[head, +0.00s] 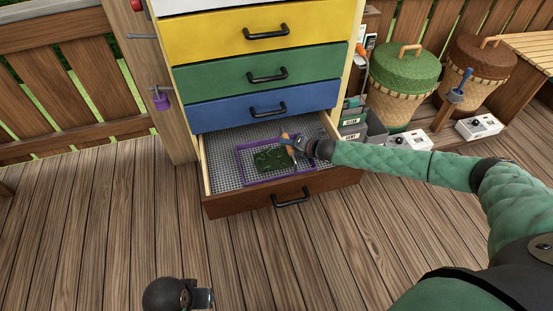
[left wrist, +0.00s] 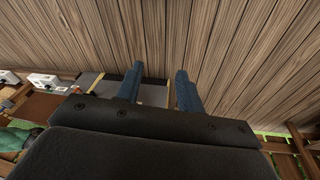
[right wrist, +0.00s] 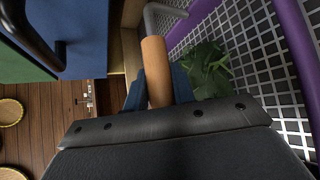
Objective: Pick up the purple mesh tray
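The purple mesh tray (head: 240,163) lies in the open bottom drawer, with a purple rim, a grey mesh and a wooden handle on a metal rod. A heap of dark green leaves (head: 272,160) sits in it. In the right wrist view, the tray's purple rim (right wrist: 293,45) and its wooden handle (right wrist: 155,60) are close up. My right gripper (head: 293,145) has a blue finger against each side of the handle, closed on it. My left gripper (left wrist: 158,80) is empty with its fingers apart, over the deck; in the head view (head: 205,298) it is low and partly cut off.
The open drawer (head: 270,200) has a brown front and low side walls around the tray. Closed blue, green and yellow drawers stand above it. To the right are grey bins (head: 375,125), two drums (head: 403,80) and white boxes (head: 478,126). The deck in front is clear.

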